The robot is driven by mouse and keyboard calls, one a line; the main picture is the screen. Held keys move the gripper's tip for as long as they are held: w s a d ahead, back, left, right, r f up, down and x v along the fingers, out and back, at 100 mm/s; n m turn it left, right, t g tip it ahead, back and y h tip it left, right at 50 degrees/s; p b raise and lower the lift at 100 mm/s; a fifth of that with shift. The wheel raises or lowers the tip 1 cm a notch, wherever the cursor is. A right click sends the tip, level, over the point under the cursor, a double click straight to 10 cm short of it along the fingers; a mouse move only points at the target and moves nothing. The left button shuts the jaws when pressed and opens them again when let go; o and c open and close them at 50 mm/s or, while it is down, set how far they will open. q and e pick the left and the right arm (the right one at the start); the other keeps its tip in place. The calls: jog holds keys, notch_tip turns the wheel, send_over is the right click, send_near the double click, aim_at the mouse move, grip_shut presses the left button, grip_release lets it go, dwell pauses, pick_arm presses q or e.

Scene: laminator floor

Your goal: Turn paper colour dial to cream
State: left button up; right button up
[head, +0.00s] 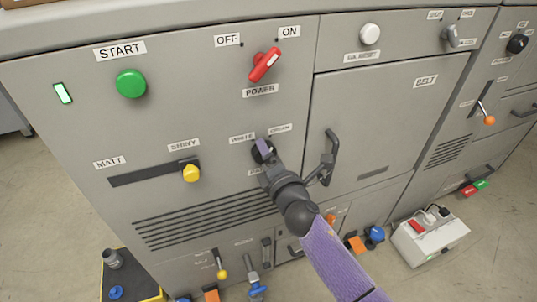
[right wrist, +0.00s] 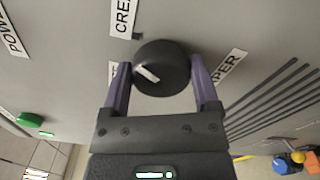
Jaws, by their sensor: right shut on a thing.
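The paper colour dial (right wrist: 165,62) is a round black knob with a white mark. In the head view the dial (head: 257,155) sits on the grey panel below the WHITE (head: 242,138) and CREAM (head: 280,129) labels, partly hidden by my right gripper. My right gripper (head: 265,148) is shut on the dial; in the right wrist view its purple fingers (right wrist: 162,82) are on either side of the knob. There the white mark points left, toward a mostly hidden label, and not straight at the CREAM label (right wrist: 123,14). My left gripper is not in view.
The red power switch (head: 265,65) is above the dial and the yellow slider knob (head: 191,173) is to its left. A dark door handle (head: 331,157) stands out close to the right of my gripper. Vent slots (head: 205,220) lie below.

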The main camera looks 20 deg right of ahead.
jog(key=shift+m, duration=0.5)
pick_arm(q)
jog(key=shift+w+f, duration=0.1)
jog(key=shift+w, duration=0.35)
pick_arm(e)
jog(key=o, duration=1.1)
pick_arm(q)
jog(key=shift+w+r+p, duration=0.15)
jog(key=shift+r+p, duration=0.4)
jog(key=shift+p, duration=0.05)
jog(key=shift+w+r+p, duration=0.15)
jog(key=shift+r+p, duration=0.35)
jog(key=shift+p, duration=0.05)
pick_arm(e)
jog(key=s, duration=1)
jog(key=shift+d, duration=0.2)
